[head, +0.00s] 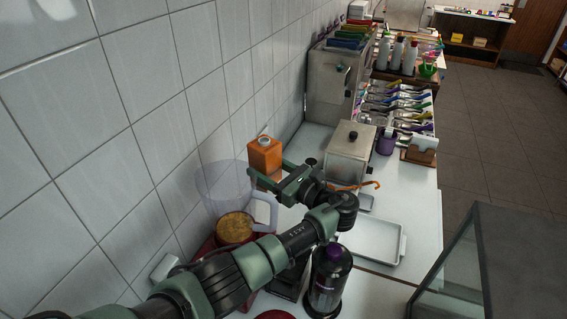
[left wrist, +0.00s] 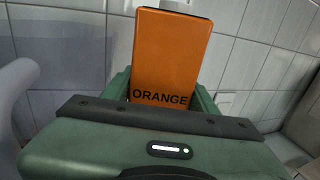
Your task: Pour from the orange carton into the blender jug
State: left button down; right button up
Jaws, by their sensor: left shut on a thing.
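The orange carton (head: 264,154) is upright in the head view, with a small cap on top. My left gripper (head: 268,178) is shut on its lower part. In the left wrist view the carton (left wrist: 168,60) stands between the green fingers, its "ORANGE" label facing the camera. The clear blender jug (head: 226,188) stands to the left of and nearer than the carton, on a red base, with yellow-brown contents in its bottom. Its pale handle (head: 265,212) is on the right and also shows at the left edge of the left wrist view (left wrist: 14,95). My right gripper is not in view.
A dark bottle (head: 329,278) stands near the front, below my left arm. A white tray (head: 372,243) and a steel box (head: 351,155) are on the counter to the right. The tiled wall is close behind the jug.

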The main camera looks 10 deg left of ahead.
pick_arm(q)
jog(key=shift+w+a+r+n+g, duration=0.1)
jog(key=shift+w+a+n+g, duration=0.1)
jog(key=shift+a+n+g, duration=0.25)
jog(key=shift+a+r+n, duration=0.1)
jog(key=shift+r+n, duration=0.25)
jog(key=shift+n, duration=0.1)
jog(key=shift+w+r+n, duration=0.2)
jog(key=shift+r+n, duration=0.5)
jog(key=shift+n, duration=0.5)
jog(key=shift+f, duration=0.15)
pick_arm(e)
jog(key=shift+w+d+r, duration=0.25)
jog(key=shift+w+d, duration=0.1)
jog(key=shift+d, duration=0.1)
pick_arm(q)
jog(key=shift+s+r+n, duration=0.1)
jog(key=shift+r+n, duration=0.5)
jog(key=shift+r, duration=0.15)
jog(key=shift+r, duration=0.2)
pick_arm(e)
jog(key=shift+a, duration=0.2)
pick_arm(q)
jog(key=shift+s+r+n, duration=0.1)
jog(key=shift+r+n, duration=0.3)
jog(key=shift+n, duration=0.1)
